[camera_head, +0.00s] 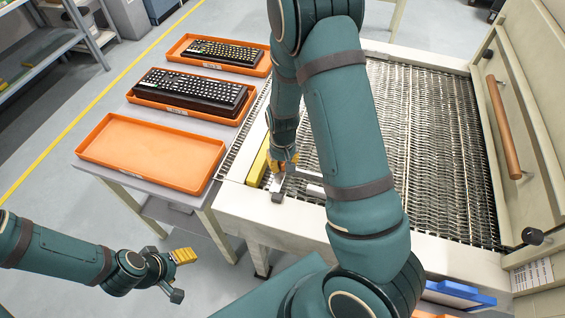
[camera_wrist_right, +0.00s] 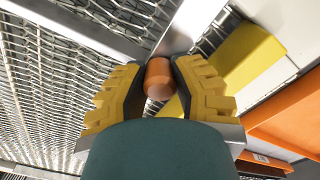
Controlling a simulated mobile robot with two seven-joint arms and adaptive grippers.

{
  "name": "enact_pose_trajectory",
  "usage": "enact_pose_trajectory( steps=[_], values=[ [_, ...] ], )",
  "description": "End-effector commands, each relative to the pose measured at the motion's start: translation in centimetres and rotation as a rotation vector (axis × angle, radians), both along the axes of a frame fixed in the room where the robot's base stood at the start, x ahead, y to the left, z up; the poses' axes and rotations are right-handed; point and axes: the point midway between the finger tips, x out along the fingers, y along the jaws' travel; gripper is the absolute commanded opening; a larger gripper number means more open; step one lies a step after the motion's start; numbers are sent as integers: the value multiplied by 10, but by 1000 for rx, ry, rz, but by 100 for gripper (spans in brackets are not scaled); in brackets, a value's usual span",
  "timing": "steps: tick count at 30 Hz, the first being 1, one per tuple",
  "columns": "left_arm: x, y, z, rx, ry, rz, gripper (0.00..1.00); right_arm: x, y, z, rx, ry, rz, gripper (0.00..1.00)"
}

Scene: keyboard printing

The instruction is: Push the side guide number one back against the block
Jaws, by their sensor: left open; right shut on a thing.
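My right gripper (camera_head: 284,164) reaches down at the left edge of the metal mesh conveyor. In the right wrist view its ribbed yellow fingers are shut on an orange-brown round knob (camera_wrist_right: 158,80). The knob sits by a silver metal bar, seemingly the side guide (camera_head: 279,186); my arm hides part of it. A long yellow block (camera_head: 257,168) lies along the conveyor's left edge, beside the gripper; it also shows in the wrist view (camera_wrist_right: 235,60). I cannot tell whether guide and block touch. My left gripper (camera_head: 178,274) is open and empty, low at the left.
A grey side table holds an empty orange tray (camera_head: 150,150) and two trays with black keyboards (camera_head: 190,90) (camera_head: 226,52). The mesh conveyor (camera_head: 425,140) is bare where visible. A raised cover with a wooden handle (camera_head: 503,130) stands at the right.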

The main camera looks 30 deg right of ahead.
Motion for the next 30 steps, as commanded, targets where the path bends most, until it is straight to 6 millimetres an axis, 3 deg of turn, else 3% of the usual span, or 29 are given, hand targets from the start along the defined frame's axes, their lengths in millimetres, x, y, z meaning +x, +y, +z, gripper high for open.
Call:
enact_pose_trajectory(
  steps=[10, 20, 21, 23, 30],
  values=[
    [3, 0, 8, 2, -6, 4, 59, -28, 34, 0, 1, 2, 3, 0],
    [3, 1, 8, 2, -7, 5, 59, -33, 39, -1, 3, 5, 3, 0],
    [3, 1, 8, 2, -7, 5, 59, -33, 39, -1, 3, 5, 3, 37],
    [3, 1, 8, 2, -7, 5, 59, -33, 39, -1, 3, 5, 3, 58],
    [3, 1, 8, 2, -7, 5, 59, -32, 37, 0, 1, 1, 1, 60]
  ],
)
